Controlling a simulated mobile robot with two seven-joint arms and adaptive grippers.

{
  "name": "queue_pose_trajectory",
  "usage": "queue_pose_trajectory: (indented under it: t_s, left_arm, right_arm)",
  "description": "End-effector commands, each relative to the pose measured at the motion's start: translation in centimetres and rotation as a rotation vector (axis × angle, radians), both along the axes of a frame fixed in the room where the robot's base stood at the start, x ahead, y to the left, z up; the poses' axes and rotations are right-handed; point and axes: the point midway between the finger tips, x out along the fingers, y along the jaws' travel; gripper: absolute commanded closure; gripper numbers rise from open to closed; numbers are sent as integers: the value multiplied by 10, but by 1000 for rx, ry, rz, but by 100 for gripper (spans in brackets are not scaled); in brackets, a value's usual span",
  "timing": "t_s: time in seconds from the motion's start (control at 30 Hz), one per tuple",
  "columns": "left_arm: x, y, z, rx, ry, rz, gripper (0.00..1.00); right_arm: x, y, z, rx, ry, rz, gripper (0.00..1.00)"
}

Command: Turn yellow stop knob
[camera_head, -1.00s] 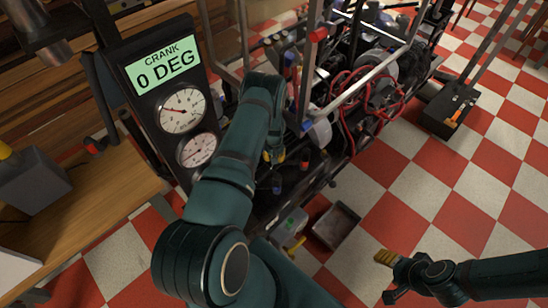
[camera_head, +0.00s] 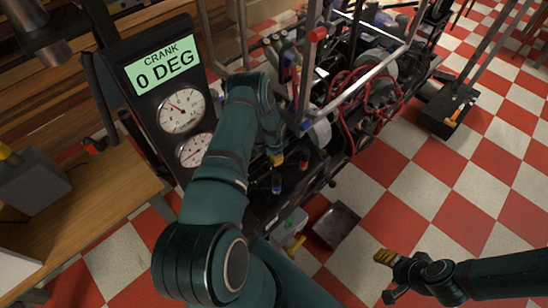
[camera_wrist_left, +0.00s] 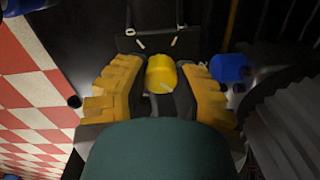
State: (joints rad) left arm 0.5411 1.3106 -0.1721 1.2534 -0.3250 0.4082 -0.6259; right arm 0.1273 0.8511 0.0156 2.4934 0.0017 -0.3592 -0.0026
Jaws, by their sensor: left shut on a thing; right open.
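The yellow stop knob (camera_wrist_left: 161,75) sits between the yellow-padded fingers of my left gripper (camera_wrist_left: 160,92) in the left wrist view. The fingers are shut on it from both sides. In the head view, my left gripper (camera_head: 277,160) is partly hidden behind my own arm, low on the front of the engine stand, and a bit of yellow shows there. My right gripper (camera_head: 388,277) is at the lower right over the checkered floor, open and empty, away from the stand.
A blue knob (camera_wrist_left: 229,68) is close to the right finger. A dark gauge panel (camera_head: 155,90) reads "CRANK 0 DEG". The engine (camera_head: 370,80) with red wires stands behind. A metal tray (camera_head: 337,226) lies below. A wooden bench (camera_head: 80,200) is at left.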

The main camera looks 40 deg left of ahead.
Motion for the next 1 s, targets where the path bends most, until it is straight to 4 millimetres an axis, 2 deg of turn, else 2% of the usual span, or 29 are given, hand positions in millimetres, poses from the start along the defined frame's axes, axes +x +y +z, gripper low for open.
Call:
queue_pose_trajectory:
  t_s: [0.4, 0.93, 0.97, 1.0]
  left_arm:
    - [2, -1, 1, 1, -4, -180, 100]
    - [2, -1, 0, 0, -5, -201, 100]
    - [2, -1, 0, 0, -5, -201, 63]
    - [2, -1, 0, 0, -5, -201, 49]
  right_arm:
    - [0, 0, 0, 0, 0, 0, 43]
    - [0, 0, 0, 0, 0, 0, 43]
    - [0, 0, 0, 0, 0, 0, 43]
    - [0, 0, 0, 0, 0, 0, 43]
